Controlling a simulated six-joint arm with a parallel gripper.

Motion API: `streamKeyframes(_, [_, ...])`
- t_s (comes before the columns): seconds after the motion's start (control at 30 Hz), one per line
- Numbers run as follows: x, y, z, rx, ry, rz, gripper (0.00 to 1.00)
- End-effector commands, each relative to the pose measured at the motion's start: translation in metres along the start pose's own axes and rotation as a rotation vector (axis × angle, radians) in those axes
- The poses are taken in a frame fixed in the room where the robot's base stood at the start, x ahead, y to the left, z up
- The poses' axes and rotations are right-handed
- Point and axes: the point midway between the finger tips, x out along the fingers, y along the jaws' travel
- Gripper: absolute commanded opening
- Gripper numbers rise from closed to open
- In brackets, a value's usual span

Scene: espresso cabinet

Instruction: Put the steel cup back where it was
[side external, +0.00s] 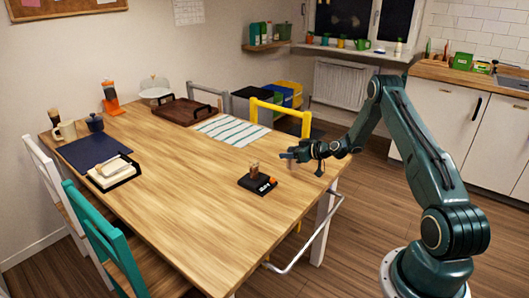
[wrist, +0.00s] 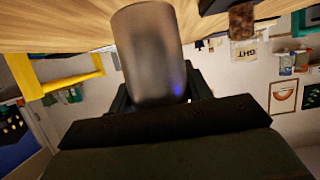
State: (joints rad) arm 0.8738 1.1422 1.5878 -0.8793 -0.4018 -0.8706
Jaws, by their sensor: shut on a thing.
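The steel cup (wrist: 150,55) fills the upper middle of the wrist view, a plain grey metal cylinder. My gripper (wrist: 158,98) is shut on it, with dark fingers at its two sides. In the side external view my gripper (side external: 290,155) is above the table's right edge, to the right of and above a small dark block (side external: 257,184). The cup is too small to make out clearly there. A brown cylindrical piece (side external: 254,171) stands on the block, with an orange piece (side external: 272,180) at its right side.
The wooden table (side external: 190,190) is bare around the block. A striped cloth (side external: 232,130) and a brown tray (side external: 183,110) lie toward the back. A yellow chair (side external: 280,112) stands at the far edge. A dark mat (side external: 88,152) and a stack of napkins (side external: 112,172) are at left.

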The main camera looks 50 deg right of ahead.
Motion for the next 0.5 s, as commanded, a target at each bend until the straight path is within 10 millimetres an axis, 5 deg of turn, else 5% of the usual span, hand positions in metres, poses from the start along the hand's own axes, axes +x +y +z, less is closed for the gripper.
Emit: streamKeyframes(0.5, [0.013,0.000,0.030,0.000,0.000,0.000,0.25])
